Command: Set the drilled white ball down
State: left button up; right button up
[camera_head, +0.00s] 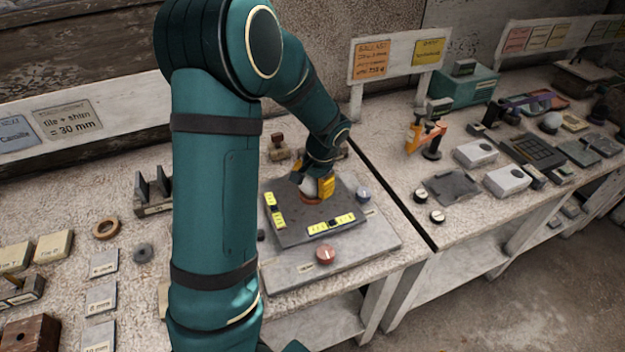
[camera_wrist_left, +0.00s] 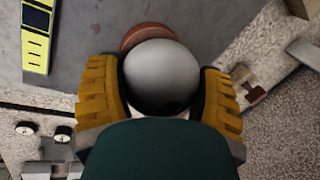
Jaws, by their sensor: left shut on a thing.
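My left gripper (camera_head: 318,186) has yellow fingers and is shut on a white ball (camera_wrist_left: 161,76), with one finger on each side of it in the left wrist view. In the head view the ball (camera_head: 307,186) shows only partly between the fingers. A reddish-brown round piece (camera_wrist_left: 148,35) shows just past the ball, and in the head view it (camera_head: 312,200) lies under the ball on the dark plate (camera_head: 290,224). I cannot tell whether the ball touches it. No drilled hole in the ball is visible. My right gripper is not in view.
Yellow marked strips (camera_head: 331,224) lie on the dark plate. A wooden stamp-like block (camera_head: 278,148) stands behind. A gap separates this bench from the right one.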

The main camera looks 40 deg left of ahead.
pick_arm(q)
jog(key=shift+f, duration=0.35)
jog(key=o, duration=1.3)
jog(key=shift+r, duration=0.15)
jog(key=shift+a+p+v, duration=0.2)
jog(key=shift+p+v, duration=0.45)
jog(key=shift+v, duration=0.25)
jog(key=shift+a+p+v, duration=0.25)
jog(key=shift+p+v, duration=0.4)
jog(key=shift+v, duration=0.3)
jog(key=shift+r, duration=0.1)
